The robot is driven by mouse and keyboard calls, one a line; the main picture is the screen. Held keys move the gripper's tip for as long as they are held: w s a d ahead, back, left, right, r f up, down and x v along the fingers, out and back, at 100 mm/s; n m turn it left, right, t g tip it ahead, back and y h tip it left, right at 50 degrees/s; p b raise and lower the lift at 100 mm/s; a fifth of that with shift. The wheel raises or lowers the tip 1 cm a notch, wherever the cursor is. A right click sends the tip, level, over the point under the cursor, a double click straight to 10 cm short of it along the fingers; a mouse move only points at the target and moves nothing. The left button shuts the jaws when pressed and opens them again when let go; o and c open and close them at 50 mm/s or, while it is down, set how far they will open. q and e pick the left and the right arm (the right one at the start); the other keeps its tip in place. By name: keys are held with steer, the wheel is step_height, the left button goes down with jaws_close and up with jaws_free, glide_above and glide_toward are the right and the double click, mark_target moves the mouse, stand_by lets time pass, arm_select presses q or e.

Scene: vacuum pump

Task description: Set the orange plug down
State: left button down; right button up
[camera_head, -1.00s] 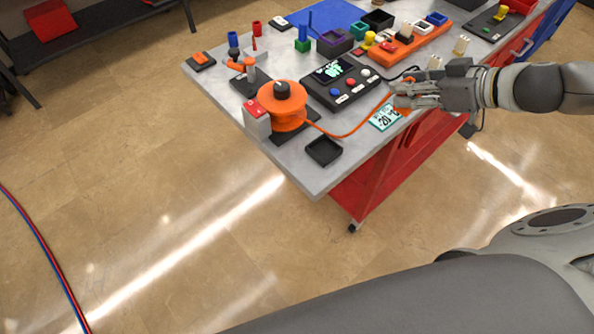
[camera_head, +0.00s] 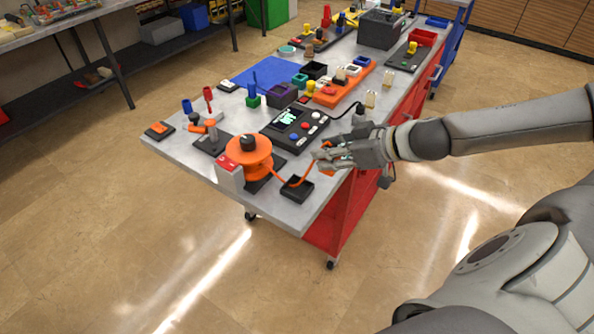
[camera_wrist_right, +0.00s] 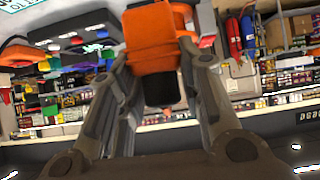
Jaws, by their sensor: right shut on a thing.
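The orange plug (camera_wrist_right: 153,45) is between the two fingers of my right gripper (camera_wrist_right: 158,58) in the right wrist view, with a dark end towards the palm. In the head view my right gripper (camera_head: 322,157) is shut on it over the front edge of the table, beside the control box. The plug is mostly hidden by the fingers there. An orange cable (camera_head: 286,181) runs from the orange spool (camera_head: 249,160) towards the gripper and hangs over a small black square tray (camera_head: 297,190). My left gripper is out of view.
The control box (camera_head: 294,128) with coloured buttons and a screen stands behind the gripper. A grey and red block (camera_head: 229,173) is beside the spool. Several coloured parts crowd the table behind. Bare tabletop (camera_head: 310,208) shows around the black tray.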

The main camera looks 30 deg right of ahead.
steer(key=shift+w+a+f, duration=0.3)
steer(key=shift+w+a, duration=0.25)
steer(key=shift+w+a+f+p, duration=0.4)
steer(key=shift+w+a+f, duration=0.15)
steer(key=shift+w+f, duration=0.45)
steer(key=shift+w+a+f+p, duration=0.55)
steer(key=shift+w+f, duration=0.25)
steer(key=shift+f, duration=0.45)
steer(key=shift+w+a+f+p, duration=0.3)
steer(key=shift+w+a+f, duration=0.3)
steer(key=shift+w+f, duration=0.4)
step_height(320, 180, down, 2)
steer(key=shift+s+f+p, duration=0.15)
steer(key=shift+p, duration=0.35)
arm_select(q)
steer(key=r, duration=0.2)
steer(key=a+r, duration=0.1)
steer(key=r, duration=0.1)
arm_select(e)
steer(key=shift+f, duration=0.45)
steer(key=o, duration=1.1)
steer(key=shift+f, duration=0.15)
steer(key=shift+c, duration=0.2)
